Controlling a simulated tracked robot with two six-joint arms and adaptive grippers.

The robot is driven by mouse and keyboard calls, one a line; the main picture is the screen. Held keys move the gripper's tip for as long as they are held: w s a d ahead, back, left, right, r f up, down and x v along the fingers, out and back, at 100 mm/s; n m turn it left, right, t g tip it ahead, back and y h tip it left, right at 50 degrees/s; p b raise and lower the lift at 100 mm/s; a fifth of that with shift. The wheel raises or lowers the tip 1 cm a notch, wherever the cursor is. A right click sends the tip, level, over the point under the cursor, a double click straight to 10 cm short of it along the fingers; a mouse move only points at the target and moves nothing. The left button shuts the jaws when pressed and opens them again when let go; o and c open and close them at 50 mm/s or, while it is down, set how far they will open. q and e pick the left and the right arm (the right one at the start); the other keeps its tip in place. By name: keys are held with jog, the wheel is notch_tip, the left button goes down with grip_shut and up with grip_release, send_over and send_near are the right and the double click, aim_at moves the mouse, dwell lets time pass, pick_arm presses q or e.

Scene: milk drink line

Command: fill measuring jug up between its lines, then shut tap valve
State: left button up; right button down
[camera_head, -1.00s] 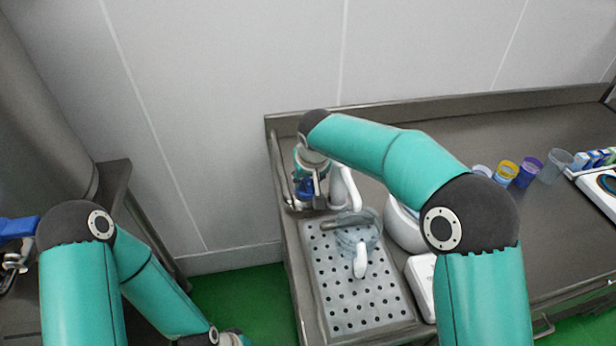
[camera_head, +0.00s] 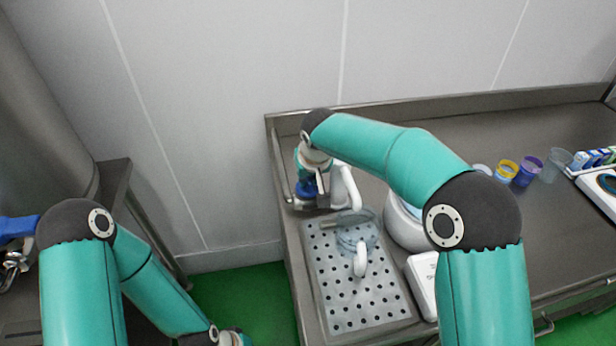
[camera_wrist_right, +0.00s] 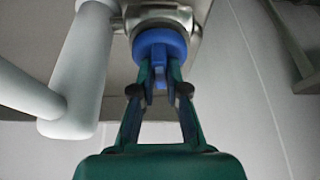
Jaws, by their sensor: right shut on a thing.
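The clear measuring jug (camera_head: 352,238) stands on the perforated drip tray (camera_head: 340,300) under the curved white spout (camera_head: 350,185); its white handle (camera_head: 360,260) points to the front. Its lines and the liquid level are too small to tell. The tap valve has a blue handle (camera_head: 305,188), and in the right wrist view the blue knob (camera_wrist_right: 158,46) is large. My right gripper (camera_wrist_right: 160,78) is shut on this blue valve handle. My left arm comes in at the lower left of the head view, and its fingers cannot be made out.
A white rounded vessel (camera_head: 405,225) and a white flat device (camera_head: 424,285) stand right of the drip tray. Several coloured cups (camera_head: 507,172) and a white-and-blue rack (camera_head: 598,175) are farther right. The steel counter (camera_head: 490,130) behind them is bare.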

jog(key=n+y+p, duration=0.1)
jog(key=n, duration=0.1)
jog(key=n+p, duration=0.1)
jog(key=n, duration=0.2)
jog(key=shift+w+d+r+g+y+p, duration=0.1)
jog(key=shift+d+r+g+y+p, duration=0.05)
jog(key=shift+g+y+p, duration=0.2)
jog(key=shift+n+g+y+p, duration=0.45)
jog(key=shift+n+g+y, duration=0.1)
jog(key=shift+n, duration=1.45)
jog(key=c, duration=1.2)
grip_release()
jog(key=v, duration=1.1)
jog(key=shift+d+r, duration=0.2)
jog(key=shift+r, duration=0.15)
